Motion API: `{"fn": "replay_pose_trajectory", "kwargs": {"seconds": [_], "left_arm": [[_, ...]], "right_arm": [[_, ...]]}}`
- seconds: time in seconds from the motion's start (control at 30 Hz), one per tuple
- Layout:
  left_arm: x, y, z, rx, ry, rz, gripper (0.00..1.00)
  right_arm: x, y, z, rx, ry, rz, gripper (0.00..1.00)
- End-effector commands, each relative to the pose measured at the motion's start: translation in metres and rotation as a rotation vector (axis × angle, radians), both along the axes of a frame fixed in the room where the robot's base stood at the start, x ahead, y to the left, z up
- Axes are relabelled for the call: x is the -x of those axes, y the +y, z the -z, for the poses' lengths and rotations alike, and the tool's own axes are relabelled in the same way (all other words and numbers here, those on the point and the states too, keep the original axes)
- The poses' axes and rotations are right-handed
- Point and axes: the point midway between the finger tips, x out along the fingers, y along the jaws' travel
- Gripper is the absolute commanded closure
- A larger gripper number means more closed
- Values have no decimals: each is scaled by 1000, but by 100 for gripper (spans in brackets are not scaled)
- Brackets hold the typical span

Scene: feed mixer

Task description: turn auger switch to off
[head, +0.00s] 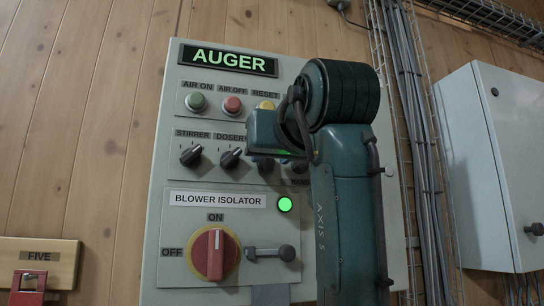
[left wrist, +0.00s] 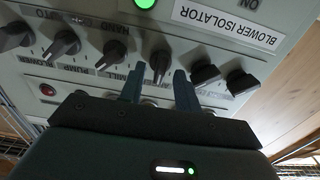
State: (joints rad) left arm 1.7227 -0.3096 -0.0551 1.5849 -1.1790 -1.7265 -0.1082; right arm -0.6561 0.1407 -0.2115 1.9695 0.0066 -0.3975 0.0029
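The grey control panel (head: 175,255) headed AUGER carries a row of black rotary knobs. In the left wrist view the row appears upside down. My left gripper (left wrist: 160,78) has its two teal fingers apart, one on each side of a black knob (left wrist: 158,62) between MILL and the two knobs on the right. Its label is mostly hidden by the gripper, and contact is not clear. In the head view my left gripper (head: 268,140) is in front of the panel, hiding the labels right of DOSER. My right gripper is in neither view.
A red rotary switch (head: 215,254) under a BLOWER ISOLATOR label has its handle upright at ON. A green lamp (head: 285,204) is lit above a grey lever (head: 272,252). STIRRER (head: 190,156) and DOSER (head: 231,158) knobs stand close by. A grey cabinet (head: 490,170) is at right.

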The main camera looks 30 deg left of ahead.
Motion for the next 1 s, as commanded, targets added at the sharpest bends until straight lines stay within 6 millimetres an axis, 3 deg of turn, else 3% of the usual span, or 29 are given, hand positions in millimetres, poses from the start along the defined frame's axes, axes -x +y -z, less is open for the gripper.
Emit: {"fn": "replay_pose_trajectory", "kwargs": {"seconds": [0.2,0.5,0.7,1.0], "left_arm": [[30,-36,3,-2,-5,4,67],[68,-79,1,-3,-4,-1,67],[78,-91,0,-1,-2,0,67],[79,-92,0,-1,-2,0,67]], "right_arm": [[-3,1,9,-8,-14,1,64],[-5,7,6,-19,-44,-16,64],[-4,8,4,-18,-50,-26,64],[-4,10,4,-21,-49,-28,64]]}}
